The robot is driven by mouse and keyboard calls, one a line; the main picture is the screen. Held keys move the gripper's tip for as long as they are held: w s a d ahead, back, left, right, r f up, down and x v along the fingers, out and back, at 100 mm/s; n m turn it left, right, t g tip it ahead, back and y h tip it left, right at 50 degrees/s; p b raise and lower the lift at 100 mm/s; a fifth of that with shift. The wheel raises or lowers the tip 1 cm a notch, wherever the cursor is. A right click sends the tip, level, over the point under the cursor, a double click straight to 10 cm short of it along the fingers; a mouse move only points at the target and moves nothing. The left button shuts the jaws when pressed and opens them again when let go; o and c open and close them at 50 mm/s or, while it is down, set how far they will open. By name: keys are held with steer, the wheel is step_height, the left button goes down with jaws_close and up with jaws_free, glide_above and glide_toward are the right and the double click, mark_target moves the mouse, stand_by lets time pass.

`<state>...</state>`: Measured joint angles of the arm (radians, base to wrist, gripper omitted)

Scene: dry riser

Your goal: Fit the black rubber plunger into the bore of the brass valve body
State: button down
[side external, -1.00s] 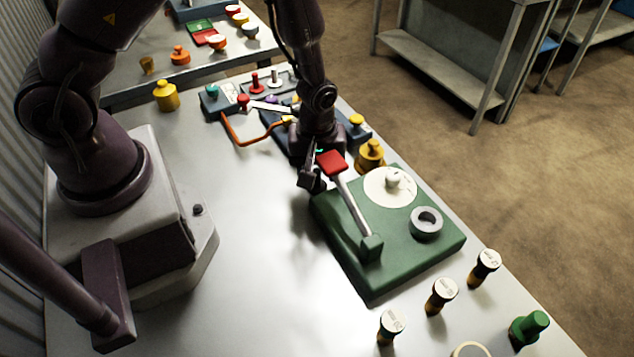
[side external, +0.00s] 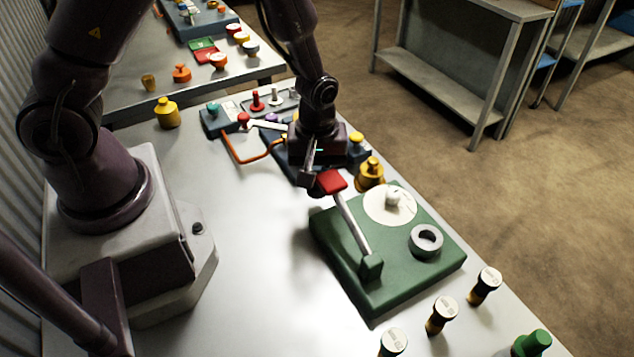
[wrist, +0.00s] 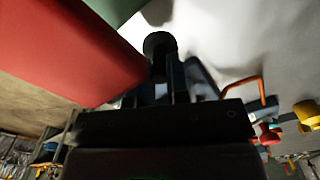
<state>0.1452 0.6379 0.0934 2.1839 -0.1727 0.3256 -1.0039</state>
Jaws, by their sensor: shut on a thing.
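My gripper (side external: 309,182) is low over the table, just left of the red-ended lever of the green plate, its fingers partly dark against the arm. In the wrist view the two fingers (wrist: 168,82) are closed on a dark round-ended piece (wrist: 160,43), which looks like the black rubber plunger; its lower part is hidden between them.
The green plate (side external: 335,262) carries the lever with a red block (side external: 330,181), a white disc (side external: 390,205) and a grey ring (side external: 426,240). The red block is close beside my gripper. Dark blue fixtures and an orange tube (side external: 250,158) lie behind. The table left of the plate is clear.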

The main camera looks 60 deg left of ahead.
step_height(320, 180, up, 5)
steer(key=shift+f, duration=0.1)
steer(key=s+a+r, duration=0.6)
steer(key=a+r, duration=0.5)
steer(key=a, duration=0.1)
steer(key=w+a+f, duration=0.1)
steer(key=w+f, duration=0.2)
steer(key=w, duration=0.1)
steer(key=w+a+f, duration=0.2)
steer(key=w, duration=0.1)
steer(key=w+a+f, duration=0.1)
steer(key=w+f, duration=0.2)
steer(key=w, duration=0.1)
steer(key=shift+w+a+f, duration=0.3)
steer(key=shift+w, duration=0.05)
steer(key=shift+w+a+f, duration=0.15)
steer(key=shift+w+f, duration=0.25)
steer(key=shift+f, duration=0.05)
steer(key=shift+w+f, duration=0.2)
steer(key=shift+f, duration=1.55)
steer(key=shift+f, duration=0.15)
